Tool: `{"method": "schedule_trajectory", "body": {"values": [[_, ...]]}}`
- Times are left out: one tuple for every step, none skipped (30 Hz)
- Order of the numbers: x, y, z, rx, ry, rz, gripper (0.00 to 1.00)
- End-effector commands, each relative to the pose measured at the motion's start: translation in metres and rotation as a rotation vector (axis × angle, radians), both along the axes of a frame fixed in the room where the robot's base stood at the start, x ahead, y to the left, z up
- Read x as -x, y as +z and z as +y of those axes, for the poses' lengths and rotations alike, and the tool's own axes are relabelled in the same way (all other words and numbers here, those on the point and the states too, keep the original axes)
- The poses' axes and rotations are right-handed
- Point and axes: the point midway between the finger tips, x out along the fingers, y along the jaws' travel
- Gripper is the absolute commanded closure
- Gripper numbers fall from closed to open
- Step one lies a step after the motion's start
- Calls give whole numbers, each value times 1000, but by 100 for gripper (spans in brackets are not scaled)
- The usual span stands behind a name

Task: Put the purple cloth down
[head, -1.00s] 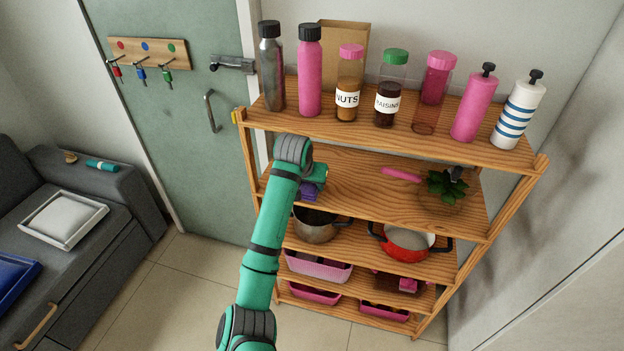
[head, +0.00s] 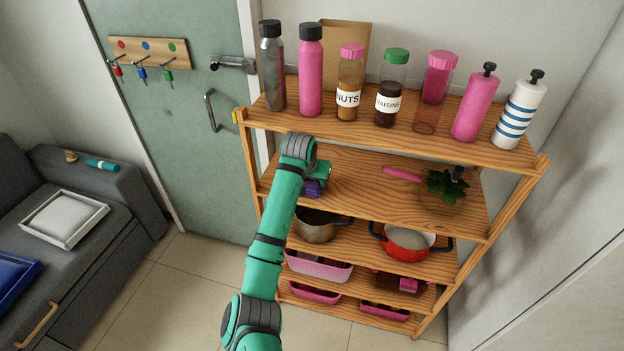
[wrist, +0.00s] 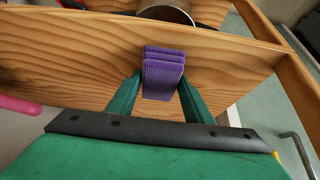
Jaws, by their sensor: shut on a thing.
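The purple cloth (wrist: 163,75) is folded and sits between the fingertips of my gripper (wrist: 158,88) in the wrist view. My gripper is shut on it. In the head view a small part of the purple cloth (head: 311,188) shows below my gripper (head: 318,180), over the left part of the second shelf (head: 350,185). My wrist hides the rest. In the wrist view the cloth appears over or against the wooden shelf board (wrist: 80,60). I cannot tell whether it touches the board.
A pink-handled object (head: 402,173) and a potted plant (head: 447,186) are on the right of the same shelf. Bottles and jars stand on the top shelf (head: 420,125) above. A steel pot (head: 316,226) and a red pot (head: 408,243) are below. The shelf's middle is clear.

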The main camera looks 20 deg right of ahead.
Motion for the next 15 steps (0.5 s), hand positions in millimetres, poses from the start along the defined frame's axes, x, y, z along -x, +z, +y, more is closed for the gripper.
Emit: {"method": "schedule_trajectory", "body": {"values": [[0, -1, 0, 0, 0, 0, 82], [0, -1, 0, 0, 0, 0, 47], [0, -1, 0, 0, 0, 0, 37], [0, -1, 0, 0, 0, 0, 35], [0, -1, 0, 0, 0, 0, 35], [0, -1, 0, 0, 0, 0, 35], [0, -1, 0, 0, 0, 0, 35], [0, -1, 0, 0, 0, 0, 35], [0, -1, 0, 0, 0, 0, 35], [0, -1, 0, 0, 0, 0, 35], [0, -1, 0, 0, 0, 0, 35], [0, 0, 0, 0, 0, 0, 35], [0, 0, 0, 0, -1, 0, 35], [0, 1, 0, -1, 0, -1, 35], [0, 2, 0, -2, 0, -1, 35]]}}
